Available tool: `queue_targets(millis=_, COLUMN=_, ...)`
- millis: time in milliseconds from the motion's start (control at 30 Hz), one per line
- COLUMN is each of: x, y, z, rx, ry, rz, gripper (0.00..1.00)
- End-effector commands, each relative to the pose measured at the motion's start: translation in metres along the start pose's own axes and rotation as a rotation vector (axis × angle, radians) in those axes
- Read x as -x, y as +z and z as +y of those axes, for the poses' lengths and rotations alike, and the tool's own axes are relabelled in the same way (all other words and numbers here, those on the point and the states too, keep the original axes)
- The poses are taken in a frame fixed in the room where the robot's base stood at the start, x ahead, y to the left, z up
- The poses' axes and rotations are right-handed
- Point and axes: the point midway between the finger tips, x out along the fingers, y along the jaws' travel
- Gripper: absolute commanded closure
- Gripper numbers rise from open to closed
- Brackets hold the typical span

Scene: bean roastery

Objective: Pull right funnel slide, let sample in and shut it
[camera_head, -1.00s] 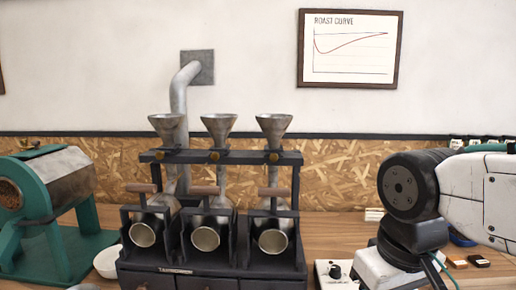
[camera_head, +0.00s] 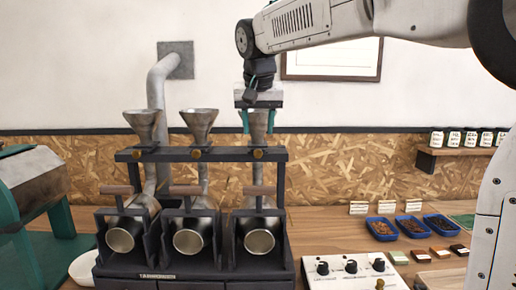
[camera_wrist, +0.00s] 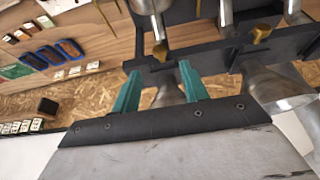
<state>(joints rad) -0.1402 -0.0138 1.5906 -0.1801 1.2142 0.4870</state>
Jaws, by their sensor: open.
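The right funnel (camera_head: 258,128) stands on the black rack of the sample roaster, largely hidden behind my gripper in the head view. Its brass slide knob (camera_head: 257,154) sits on the rack bar below, and it also shows in the wrist view (camera_wrist: 160,51). My gripper (camera_head: 258,122) points down in front of the funnel, with its green fingers apart and empty. In the wrist view, the fingertips (camera_wrist: 159,72) lie on either side of the knob's line and short of it. Whether the funnel holds a sample cannot be seen. The right roasting drum (camera_head: 259,241) is below.
The middle funnel (camera_head: 200,122) and left funnel (camera_head: 143,122) stand close beside, with their own brass knobs. A wooden handle (camera_head: 259,190) projects above the right drum. A white control box (camera_head: 350,273) and blue trays (camera_head: 411,227) lie to the right. A pipe (camera_head: 157,110) rises behind.

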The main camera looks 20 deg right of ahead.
Motion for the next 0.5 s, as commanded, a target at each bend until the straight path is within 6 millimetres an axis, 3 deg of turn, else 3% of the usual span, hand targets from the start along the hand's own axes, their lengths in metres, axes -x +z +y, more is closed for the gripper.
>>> queue_targets(millis=500, x=-0.070, y=0.000, z=0.000, rx=-0.001, ry=0.001, rz=-0.001, gripper=0.56)
